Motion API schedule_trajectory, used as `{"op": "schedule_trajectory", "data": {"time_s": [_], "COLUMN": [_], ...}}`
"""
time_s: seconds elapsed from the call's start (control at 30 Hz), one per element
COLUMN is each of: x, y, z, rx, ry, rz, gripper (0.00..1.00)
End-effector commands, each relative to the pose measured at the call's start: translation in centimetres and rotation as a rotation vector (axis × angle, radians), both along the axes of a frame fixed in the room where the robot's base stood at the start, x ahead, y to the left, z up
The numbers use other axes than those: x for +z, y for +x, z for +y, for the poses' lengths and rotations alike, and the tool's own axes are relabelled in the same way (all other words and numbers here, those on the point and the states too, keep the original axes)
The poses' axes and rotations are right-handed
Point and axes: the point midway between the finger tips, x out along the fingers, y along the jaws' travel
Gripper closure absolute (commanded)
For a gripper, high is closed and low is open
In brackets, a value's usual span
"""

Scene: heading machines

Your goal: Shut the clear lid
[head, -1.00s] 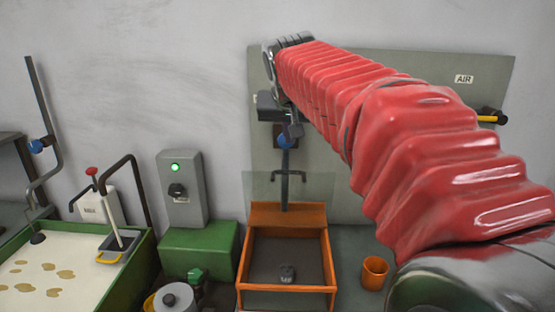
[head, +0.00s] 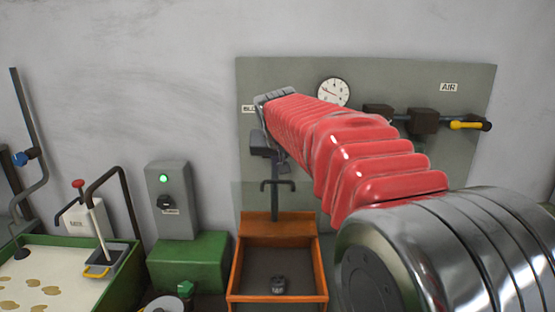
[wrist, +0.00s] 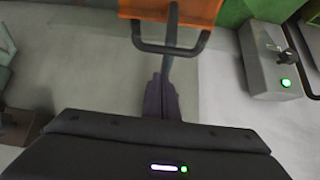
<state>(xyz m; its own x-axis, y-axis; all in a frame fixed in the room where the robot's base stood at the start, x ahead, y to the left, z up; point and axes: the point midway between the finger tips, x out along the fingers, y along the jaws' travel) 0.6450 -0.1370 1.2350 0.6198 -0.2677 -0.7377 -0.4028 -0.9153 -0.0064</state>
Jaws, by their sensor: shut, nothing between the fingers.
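The clear lid (head: 304,200) is a faint see-through sheet. It stands upright at the back of the orange box (head: 233,285), leaving the box open. A dark U-shaped handle (head: 277,182) shows in front of the sheet. In the wrist view the handle (wrist: 170,49) lies across a grey upright beside the box's orange edge (wrist: 205,10). My gripper's dark fingers are together and empty in the wrist view (wrist: 162,97). They appear close to the handle, with a gap in the picture. In the head view my red-sleeved arm partly hides the gripper.
A small dark object (head: 278,285) lies in the box. Left are a grey switch box (head: 172,205) with a green light, a green block (head: 190,262) and a green-rimmed tray (head: 122,280). A gauge (head: 333,92) and a yellow-handled air valve (head: 468,125) are on the wall panel.

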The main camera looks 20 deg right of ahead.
Motion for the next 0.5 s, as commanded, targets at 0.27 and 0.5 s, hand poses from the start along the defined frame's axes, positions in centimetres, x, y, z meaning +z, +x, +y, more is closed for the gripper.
{"op": "schedule_trajectory", "data": {"time_s": [0.27, 0.5], "x": [-0.8, -1.2], "y": [-2.1, -2.8], "z": [0.9, 1.3], "rx": [0.001, 0.001], "ry": [0.0, 0.0], "rz": [0.0, -0.001], "gripper": [1.0, 1.0]}}
